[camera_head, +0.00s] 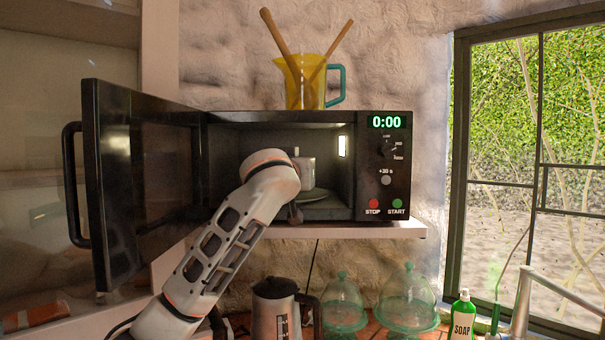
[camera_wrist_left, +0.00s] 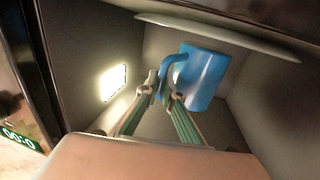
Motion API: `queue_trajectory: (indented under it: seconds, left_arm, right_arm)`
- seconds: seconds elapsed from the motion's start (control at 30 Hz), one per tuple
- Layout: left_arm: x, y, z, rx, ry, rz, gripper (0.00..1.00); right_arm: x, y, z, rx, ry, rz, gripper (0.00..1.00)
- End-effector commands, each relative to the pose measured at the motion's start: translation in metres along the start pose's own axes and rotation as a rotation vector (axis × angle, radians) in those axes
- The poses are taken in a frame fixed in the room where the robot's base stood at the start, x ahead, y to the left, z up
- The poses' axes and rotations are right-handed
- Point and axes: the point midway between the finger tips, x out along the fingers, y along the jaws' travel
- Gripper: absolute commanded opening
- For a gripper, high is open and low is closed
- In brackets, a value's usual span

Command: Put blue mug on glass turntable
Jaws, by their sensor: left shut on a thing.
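The blue mug (camera_wrist_left: 203,77) is inside the open microwave, with its handle between the fingers of my left gripper (camera_wrist_left: 163,95). The gripper is shut on the handle. The wrist picture is upside down, and the glass turntable (camera_wrist_left: 225,33) shows nearly edge-on close to one end of the mug. I cannot tell whether they touch. In the head view the turntable (camera_head: 322,205) lies on the microwave floor. A pale shape stands just above it, partly behind my left wrist, and my left fingers are mostly hidden there. My right gripper is not in view.
The microwave (camera_head: 385,155) sits on a shelf, its door (camera_head: 115,180) swung wide open to the left of my arm. A yellow pitcher (camera_head: 305,80) with wooden utensils stands on top. Below are a kettle (camera_head: 275,305), glass domes (camera_head: 407,295) and a soap bottle (camera_head: 462,315).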

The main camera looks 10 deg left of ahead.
Motion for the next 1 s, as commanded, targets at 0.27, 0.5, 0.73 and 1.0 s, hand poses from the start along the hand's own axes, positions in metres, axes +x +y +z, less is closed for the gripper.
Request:
queue_trajectory:
  seconds: [0.27, 0.5, 0.73, 1.0]
  left_arm:
    - [0.003, -0.001, 0.014, -0.001, 0.004, 0.001, 0.00]
    - [0.003, -0.001, 0.018, -0.001, 0.003, 0.001, 0.00]
    - [0.004, -0.001, 0.019, 0.000, 0.000, -0.001, 0.23]
    - [0.002, -0.001, 0.015, 0.000, 0.001, 0.000, 0.23]
  right_arm:
    - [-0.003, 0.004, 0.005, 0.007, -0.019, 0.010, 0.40]
    - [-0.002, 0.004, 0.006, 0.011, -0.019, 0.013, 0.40]
    - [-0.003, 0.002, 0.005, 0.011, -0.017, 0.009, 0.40]
    - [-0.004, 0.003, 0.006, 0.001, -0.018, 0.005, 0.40]
